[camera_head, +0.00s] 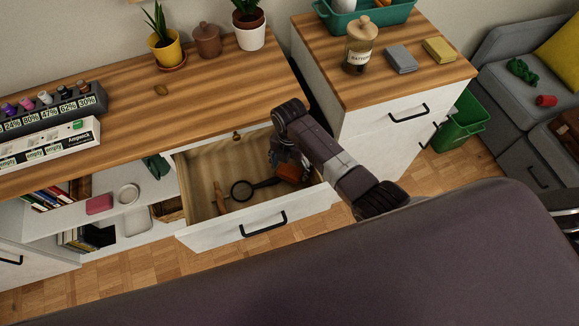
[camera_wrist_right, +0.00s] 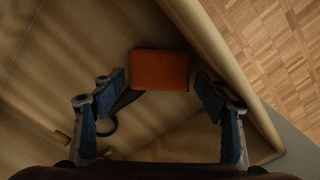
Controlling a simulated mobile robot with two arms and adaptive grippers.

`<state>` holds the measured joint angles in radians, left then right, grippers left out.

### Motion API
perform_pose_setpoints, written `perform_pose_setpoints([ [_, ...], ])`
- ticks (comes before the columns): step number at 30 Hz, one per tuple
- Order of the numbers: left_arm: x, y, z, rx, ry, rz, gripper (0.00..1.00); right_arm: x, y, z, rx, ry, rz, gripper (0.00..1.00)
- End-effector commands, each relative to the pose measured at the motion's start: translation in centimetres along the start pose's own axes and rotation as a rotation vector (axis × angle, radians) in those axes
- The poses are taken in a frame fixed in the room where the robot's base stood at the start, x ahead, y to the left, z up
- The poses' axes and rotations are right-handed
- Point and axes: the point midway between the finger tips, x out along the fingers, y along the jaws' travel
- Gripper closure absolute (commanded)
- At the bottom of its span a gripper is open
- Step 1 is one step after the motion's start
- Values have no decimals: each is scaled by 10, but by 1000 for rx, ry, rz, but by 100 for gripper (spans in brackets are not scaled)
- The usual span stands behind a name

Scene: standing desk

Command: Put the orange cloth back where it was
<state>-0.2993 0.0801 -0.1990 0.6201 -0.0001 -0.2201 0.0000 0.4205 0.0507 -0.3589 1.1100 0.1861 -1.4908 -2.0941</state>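The orange cloth (camera_head: 291,174) lies folded in the open drawer (camera_head: 205,180), toward its right end. In the right wrist view the orange cloth (camera_wrist_right: 160,70) is a flat block just ahead of the fingers. My right gripper (camera_head: 282,160) reaches down into the drawer beside the cloth. In the right wrist view my right gripper (camera_wrist_right: 162,90) is open, with its blue-padded fingers spread wider than the cloth and nothing held. I cannot tell how much height separates them. My left gripper is not in view.
A magnifying glass (camera_head: 243,190) and a small wooden item (camera_head: 220,195) lie in the drawer. On the right cabinet (camera_head: 350,87) stand a battery jar (camera_head: 360,48), a grey cloth (camera_head: 401,58), a yellow cloth (camera_head: 438,49) and a teal basket (camera_head: 350,22). The desk's middle is mostly clear.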

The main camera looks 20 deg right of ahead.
Motion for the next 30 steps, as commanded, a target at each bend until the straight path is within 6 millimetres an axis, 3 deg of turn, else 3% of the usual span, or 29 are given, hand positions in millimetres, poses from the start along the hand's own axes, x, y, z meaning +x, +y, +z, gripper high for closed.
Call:
perform_pose_setpoints([
  [14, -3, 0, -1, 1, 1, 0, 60, -9, 1, 0, 1, -1, 3, 22],
  [30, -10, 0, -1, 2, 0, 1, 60, -110, 1, 1, 0, -2, 4, 22],
])
